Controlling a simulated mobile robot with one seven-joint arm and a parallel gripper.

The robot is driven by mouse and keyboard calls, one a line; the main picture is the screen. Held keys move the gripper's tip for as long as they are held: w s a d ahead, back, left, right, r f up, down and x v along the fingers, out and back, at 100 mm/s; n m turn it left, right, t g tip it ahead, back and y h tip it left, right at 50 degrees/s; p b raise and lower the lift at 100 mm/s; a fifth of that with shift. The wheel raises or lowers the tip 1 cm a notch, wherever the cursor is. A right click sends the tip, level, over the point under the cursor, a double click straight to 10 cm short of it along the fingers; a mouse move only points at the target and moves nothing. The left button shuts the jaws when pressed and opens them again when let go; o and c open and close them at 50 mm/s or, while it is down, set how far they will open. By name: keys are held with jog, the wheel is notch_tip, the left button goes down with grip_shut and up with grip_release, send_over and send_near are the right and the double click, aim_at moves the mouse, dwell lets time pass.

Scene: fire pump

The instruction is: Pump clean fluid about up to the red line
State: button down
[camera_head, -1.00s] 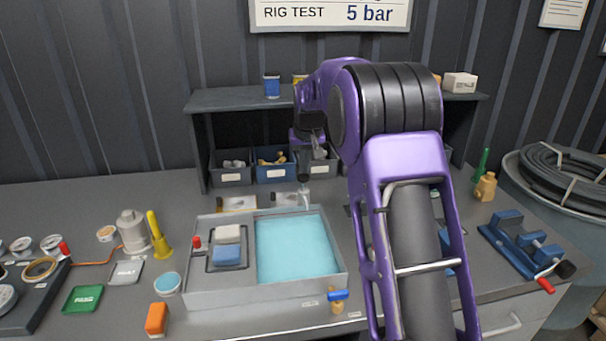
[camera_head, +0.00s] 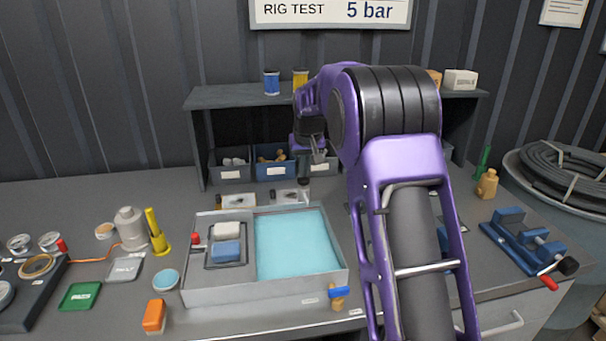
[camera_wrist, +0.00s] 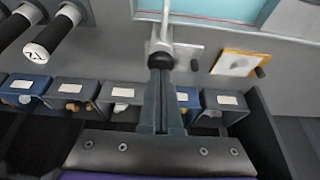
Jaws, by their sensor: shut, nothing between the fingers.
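A grey open tank (camera_head: 265,292) stands on the bench, with light-blue fluid (camera_head: 297,243) in its right part. The tank's edge and fluid (camera_wrist: 215,8) also show at the top of the wrist view. A metal spout-like fitting (camera_wrist: 162,32) stands at the tank's back edge. My gripper (camera_head: 303,182) is shut and empty behind the tank, pointing down. In the wrist view its fingertips (camera_wrist: 160,62) are right by the fitting's lower end; I cannot tell whether they touch. My arm hides part of the bench to the right.
Labelled bins (camera_head: 272,170) stand under a shelf (camera_head: 235,98) behind my gripper. A blue-handled valve (camera_head: 338,294) is at the tank's front. A blue vise (camera_head: 525,240) stands on the right, a yellow cone-like tool (camera_head: 156,235) on the left.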

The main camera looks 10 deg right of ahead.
jog(key=shift+f, duration=0.25)
jog(key=shift+r+p, duration=1.15)
jog(key=shift+r, duration=0.3)
jog(key=shift+f, duration=0.15)
jog(key=shift+f+b, duration=0.85)
jog(key=shift+f, duration=0.45)
jog(key=shift+r, duration=0.1)
jog(key=shift+r+p, duration=1.1)
jog(key=shift+r, duration=0.25)
jog(key=shift+f, duration=0.15)
